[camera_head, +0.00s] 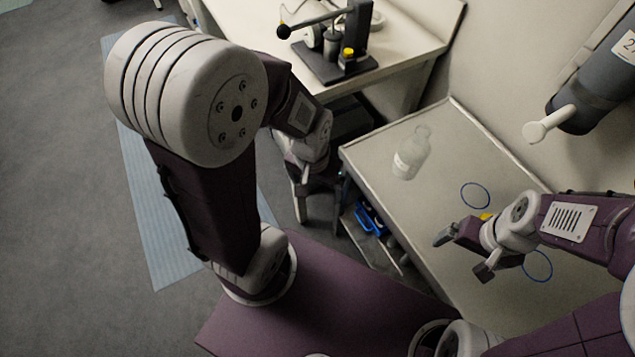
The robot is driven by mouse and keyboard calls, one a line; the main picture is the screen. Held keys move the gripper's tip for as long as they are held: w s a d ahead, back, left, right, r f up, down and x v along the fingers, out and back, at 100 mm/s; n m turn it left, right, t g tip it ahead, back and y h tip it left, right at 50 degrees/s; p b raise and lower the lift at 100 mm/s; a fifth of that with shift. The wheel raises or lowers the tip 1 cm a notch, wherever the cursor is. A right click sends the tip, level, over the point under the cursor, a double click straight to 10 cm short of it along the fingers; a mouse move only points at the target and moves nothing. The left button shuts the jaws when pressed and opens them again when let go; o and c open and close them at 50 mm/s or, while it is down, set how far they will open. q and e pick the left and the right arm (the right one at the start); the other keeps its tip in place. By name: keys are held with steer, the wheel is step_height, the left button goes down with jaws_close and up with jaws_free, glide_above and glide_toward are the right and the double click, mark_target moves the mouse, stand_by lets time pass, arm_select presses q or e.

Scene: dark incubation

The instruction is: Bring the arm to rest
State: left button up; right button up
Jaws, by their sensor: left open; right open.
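My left arm is bent high over the left side, and its gripper (318,185) hangs open, pointing down, in the gap left of the bench. It appears empty, though its fingertips are partly lost against the dark furniture behind. My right arm comes in from the right, and its gripper (463,256) is open over the bench (440,126), with nothing seen between its fingers. A clear bottle (411,154) with a pale label stands upright on the bench, apart from both grippers.
Two blue rings mark the bench top, one bare (475,195), one partly behind my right gripper. A small yellow thing (486,216) shows behind that gripper. A dark cylinder (588,100) with a white handle is at right. A lever device (335,45) stands on the back table.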

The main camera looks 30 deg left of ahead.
step_height(320, 180, up, 8)
steer(key=p, duration=0.8)
stand_by(0.3)
